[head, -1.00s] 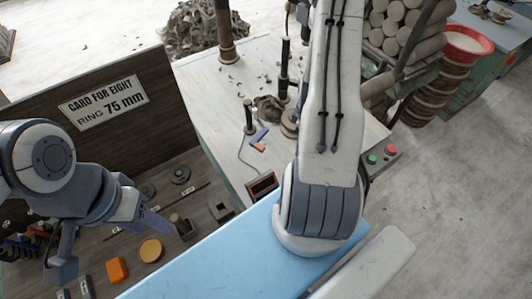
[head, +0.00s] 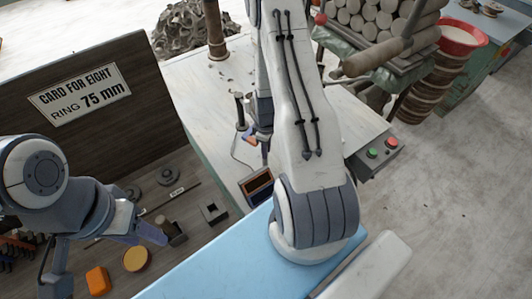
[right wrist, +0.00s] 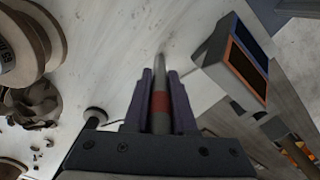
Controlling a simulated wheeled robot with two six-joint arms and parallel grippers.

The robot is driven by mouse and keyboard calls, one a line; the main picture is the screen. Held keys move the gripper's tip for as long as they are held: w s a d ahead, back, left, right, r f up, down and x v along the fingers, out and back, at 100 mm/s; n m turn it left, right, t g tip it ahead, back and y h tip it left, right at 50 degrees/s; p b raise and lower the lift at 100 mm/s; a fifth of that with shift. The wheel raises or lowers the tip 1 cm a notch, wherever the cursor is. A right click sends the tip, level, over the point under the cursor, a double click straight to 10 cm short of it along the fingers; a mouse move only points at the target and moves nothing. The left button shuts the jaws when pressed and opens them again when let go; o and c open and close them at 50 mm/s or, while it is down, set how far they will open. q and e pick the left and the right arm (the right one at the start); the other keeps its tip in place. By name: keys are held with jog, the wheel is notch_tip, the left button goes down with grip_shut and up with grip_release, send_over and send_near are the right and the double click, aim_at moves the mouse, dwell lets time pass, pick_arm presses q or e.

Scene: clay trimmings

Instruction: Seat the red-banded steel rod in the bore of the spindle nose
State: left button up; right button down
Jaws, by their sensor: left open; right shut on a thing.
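The steel rod with a red band (right wrist: 161,103) is held between the two purple fingers of my right gripper (right wrist: 162,78). Its grey tip points away from the wrist, past the fingertips, over the pale tabletop. In the head view my right arm hides the rod and the middle of the worktable. I cannot make out the spindle nose or its bore in either view now. My left gripper (head: 100,258) is open and empty above the dark bench at the left.
A small box with a dark, orange-edged display (head: 257,187) stands near the worktable's front edge; it also shows in the right wrist view (right wrist: 236,62). A black-topped post (head: 239,106) stands behind it. Green and red buttons (head: 381,149) are at the right. Clay trimmings (right wrist: 35,103) lie left of the rod.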

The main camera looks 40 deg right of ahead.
jog(key=shift+r, duration=0.1)
jog(key=shift+f, duration=0.2)
jog(key=c, duration=0.7)
grip_release()
jog(key=shift+c, duration=0.2)
jog(key=shift+r, duration=0.1)
